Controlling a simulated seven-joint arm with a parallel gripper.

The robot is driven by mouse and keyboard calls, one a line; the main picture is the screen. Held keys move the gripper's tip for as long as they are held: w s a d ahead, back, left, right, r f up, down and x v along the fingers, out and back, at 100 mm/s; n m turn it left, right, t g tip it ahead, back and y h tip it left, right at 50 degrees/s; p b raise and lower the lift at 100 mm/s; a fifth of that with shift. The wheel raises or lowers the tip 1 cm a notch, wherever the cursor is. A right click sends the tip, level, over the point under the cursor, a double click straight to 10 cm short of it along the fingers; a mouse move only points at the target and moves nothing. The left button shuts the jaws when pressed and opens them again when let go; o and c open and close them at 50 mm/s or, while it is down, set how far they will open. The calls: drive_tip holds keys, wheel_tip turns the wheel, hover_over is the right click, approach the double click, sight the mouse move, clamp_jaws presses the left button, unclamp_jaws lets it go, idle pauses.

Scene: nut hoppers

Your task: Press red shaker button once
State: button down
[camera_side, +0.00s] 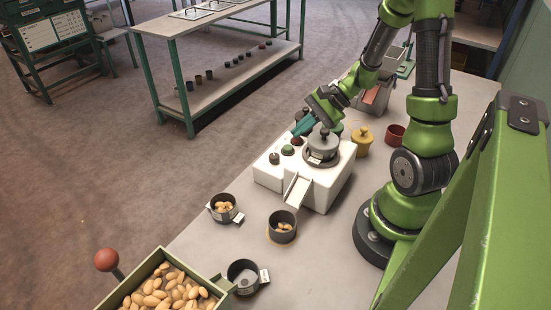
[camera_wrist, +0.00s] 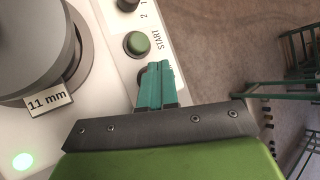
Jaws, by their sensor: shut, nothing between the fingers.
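The white shaker box (camera_side: 318,192) stands on the bench, with a round grey lidded sieve pot (camera_side: 323,141) on top. Along its edge are a dark knob (camera_side: 274,158), a green button (camera_side: 288,150) and a small red button (camera_side: 296,141). My gripper (camera_side: 298,131) is shut and empty, its teal fingertips just above the red button. I cannot tell whether they touch it. In the wrist view the shut fingers (camera_wrist: 158,70) lie beside the green START button (camera_wrist: 137,43). They hide most of a button under them; only a dark edge shows.
An "11 mm" label (camera_wrist: 48,101) and a lit green lamp (camera_wrist: 22,161) show on the box. A chute (camera_side: 297,190) slopes down its front. Cups with nuts (camera_side: 282,236) (camera_side: 222,217), a nut hopper (camera_side: 127,290) and a yellow pot (camera_side: 363,143) stand around it.

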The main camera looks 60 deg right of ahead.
sight(301, 138)
drive_tip(key=shift+f, duration=0.2)
drive_tip(key=shift+r, duration=0.15)
idle(0.3)
drive_tip(key=shift+r, duration=0.8)
drive_tip(key=shift+r, duration=0.1)
drive_tip(key=shift+r, duration=2.4)
